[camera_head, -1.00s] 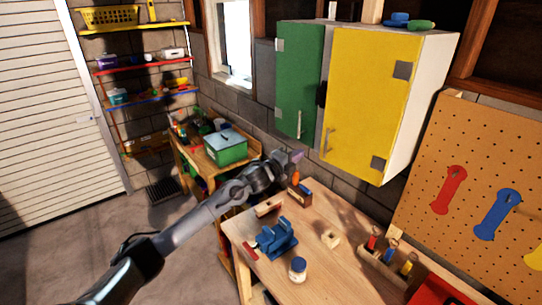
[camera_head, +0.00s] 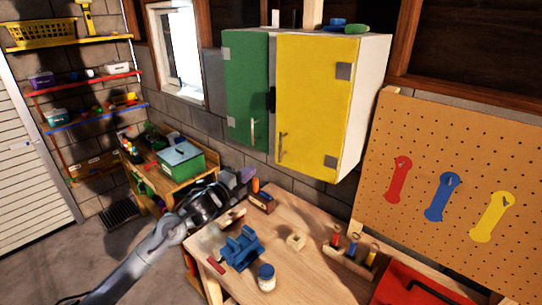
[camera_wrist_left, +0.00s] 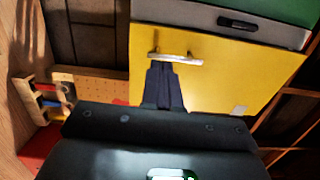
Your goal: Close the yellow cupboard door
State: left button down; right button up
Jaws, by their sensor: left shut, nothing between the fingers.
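The yellow cupboard door (camera_head: 310,105) is on the right half of the wall cupboard, with hinge plates along its right edge. It looks nearly flush with the cupboard front; I cannot tell whether a small gap is left. Its bar handle (camera_head: 282,146) is at the lower left of the door. My left gripper (camera_head: 247,175) is shut and empty, below and left of the handle in the head view. In the left wrist view the shut fingers (camera_wrist_left: 163,72) overlap the door just by the handle (camera_wrist_left: 175,58); contact cannot be told. My right gripper is not in view.
The green door (camera_head: 246,92) sits left of the yellow one, past a grey strip with a black latch (camera_head: 272,98). Below is a workbench (camera_head: 300,268) with a blue vise (camera_head: 240,247), a jar (camera_head: 266,277) and a tool rack (camera_head: 345,262). A pegboard (camera_head: 450,150) is at right.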

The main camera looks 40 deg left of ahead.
pick_arm(q)
jog(key=w+a+f+p, duration=0.1)
jog(key=w+p, duration=0.3)
jog(key=w, duration=0.9)
jog(key=shift+w, duration=0.35)
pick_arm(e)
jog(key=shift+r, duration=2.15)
pick_arm(q)
jog(key=shift+a, duration=0.1)
